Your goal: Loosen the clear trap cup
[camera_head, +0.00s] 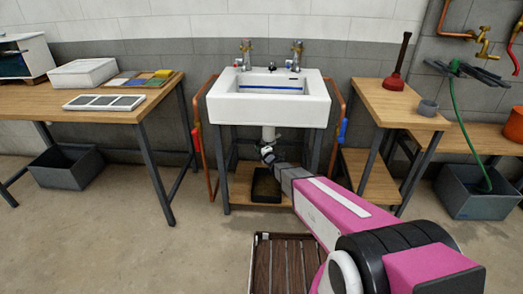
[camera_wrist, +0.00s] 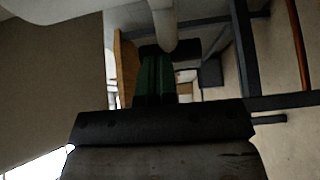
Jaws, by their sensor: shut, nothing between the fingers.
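The white sink (camera_head: 268,105) stands at the centre against the wall, with a pale drain pipe (camera_head: 268,133) under its basin. My gripper (camera_head: 266,152) reaches in beneath the basin, at the lower end of this pipe. In the wrist view, the pale pipe (camera_wrist: 164,22) comes down from the top to my gripper's dark fingertips (camera_wrist: 168,50). My gripper is shut and holds nothing. The clear trap cup cannot be made out for certain in either view; my gripper covers much of the area below the pipe. I cannot tell whether the fingers touch the pipe.
A black tray (camera_head: 266,187) sits on the low shelf below the sink. Dark sink-stand legs and copper pipes (camera_head: 203,150) flank the space. A slatted wooden piece (camera_head: 282,266) lies on the floor in front. A workbench (camera_head: 95,105) stands left; a plunger table (camera_head: 400,110) stands right.

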